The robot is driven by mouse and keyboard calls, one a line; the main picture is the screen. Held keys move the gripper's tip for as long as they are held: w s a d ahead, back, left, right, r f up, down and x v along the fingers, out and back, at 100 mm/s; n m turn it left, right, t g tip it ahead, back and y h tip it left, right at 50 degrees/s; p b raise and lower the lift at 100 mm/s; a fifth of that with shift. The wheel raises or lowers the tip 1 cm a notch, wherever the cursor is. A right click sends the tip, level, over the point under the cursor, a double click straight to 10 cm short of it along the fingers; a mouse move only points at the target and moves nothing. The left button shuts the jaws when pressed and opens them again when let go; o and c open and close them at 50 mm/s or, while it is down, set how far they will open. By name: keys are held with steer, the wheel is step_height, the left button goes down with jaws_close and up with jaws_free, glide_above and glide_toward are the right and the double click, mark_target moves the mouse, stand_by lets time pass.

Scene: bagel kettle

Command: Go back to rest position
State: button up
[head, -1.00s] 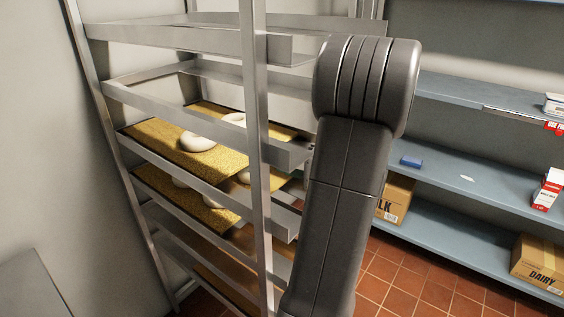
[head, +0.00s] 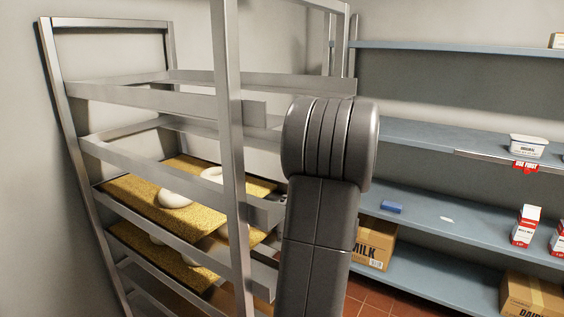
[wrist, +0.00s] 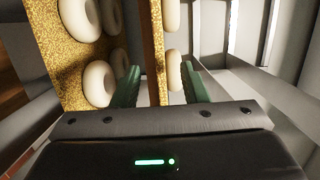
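In the head view my arm stands in front of the metal rack (head: 231,150), and my gripper is hidden behind it. In the wrist view my gripper (wrist: 162,84) has its two green fingers apart, with visible gaps beside the board edge between them. I see no firm hold on anything. An upper yellow-topped board (head: 128,189) with pale bagels (head: 174,199) lies on the rack, and a lower board (head: 128,236) with bagels lies beneath it. In the wrist view a wide board (wrist: 58,45) with bagels (wrist: 98,83) is left of the fingers.
Blue shelves (head: 440,232) line the wall at the right, with a milk carton (head: 525,225), a white tub (head: 527,146), a blue block (head: 391,207) and cardboard boxes (head: 373,244). Rack rails and posts are close around my arm. Some red tiled floor (head: 370,297) shows below.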

steer(key=x, duration=0.3)
steer(key=shift+a, duration=0.1)
stand_by(0.3)
